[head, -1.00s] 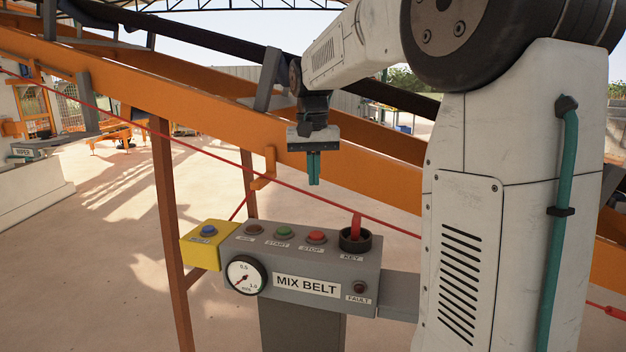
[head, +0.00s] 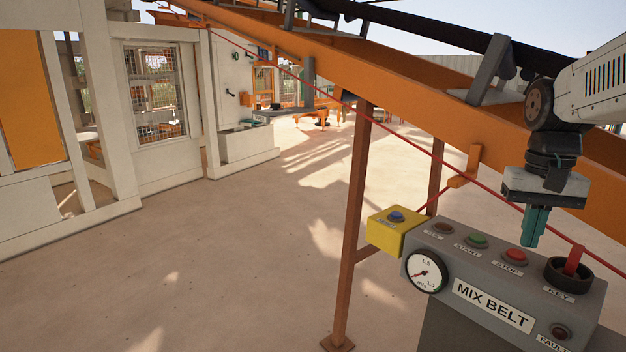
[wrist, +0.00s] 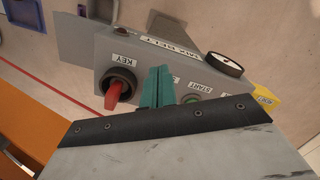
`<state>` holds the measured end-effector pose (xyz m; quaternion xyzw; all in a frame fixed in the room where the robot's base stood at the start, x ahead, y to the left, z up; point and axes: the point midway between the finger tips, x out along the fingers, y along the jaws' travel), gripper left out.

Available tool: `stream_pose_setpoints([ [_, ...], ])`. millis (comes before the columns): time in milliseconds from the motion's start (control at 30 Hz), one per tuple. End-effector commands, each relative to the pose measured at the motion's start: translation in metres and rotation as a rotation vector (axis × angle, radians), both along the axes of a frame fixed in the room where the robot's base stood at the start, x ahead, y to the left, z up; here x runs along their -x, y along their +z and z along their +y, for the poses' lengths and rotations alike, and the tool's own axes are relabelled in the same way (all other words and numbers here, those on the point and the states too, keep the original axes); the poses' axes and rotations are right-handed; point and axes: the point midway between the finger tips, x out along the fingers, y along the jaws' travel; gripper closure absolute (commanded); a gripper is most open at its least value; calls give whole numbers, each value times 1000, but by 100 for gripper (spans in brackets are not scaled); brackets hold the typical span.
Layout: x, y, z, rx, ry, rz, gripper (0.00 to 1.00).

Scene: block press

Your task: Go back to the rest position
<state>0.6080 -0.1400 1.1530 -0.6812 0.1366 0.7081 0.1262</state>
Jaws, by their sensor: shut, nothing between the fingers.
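My gripper (head: 531,241) hangs at the right in the head view, fingers down. Its teal fingers are shut together with nothing between them. The grey MIX BELT control box (head: 440,262) stands below and in front of it. In the picture the fingertips appear just above the red STOP button (head: 514,255) and left of the red key switch (head: 573,262). The wrist view shows the teal fingers (wrist: 158,80) in front of the box, beside the key (wrist: 115,93). I cannot tell the exact gap between fingertips and box.
An orange sloped conveyor beam (head: 400,95) runs behind the gripper, with a red cord (head: 436,158) along it. A brown post (head: 354,215) stands left of the box. A white caged structure (head: 150,90) is at the left. The floor (head: 200,260) between is open.

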Motion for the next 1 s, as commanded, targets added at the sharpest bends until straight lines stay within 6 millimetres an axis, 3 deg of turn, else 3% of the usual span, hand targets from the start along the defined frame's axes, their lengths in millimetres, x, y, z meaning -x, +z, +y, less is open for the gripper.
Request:
stream_pose_setpoints([
  [33,22,-4,15,-1,40,-6,100],
  [200,95,-27,59,-4,176,-30,100],
  [300,134,-42,79,-2,248,-51,100],
  [433,170,-57,95,1,315,-85,100],
  [600,188,-58,106,8,359,-134,100],
  [1000,188,-53,109,10,373,-151,100],
])
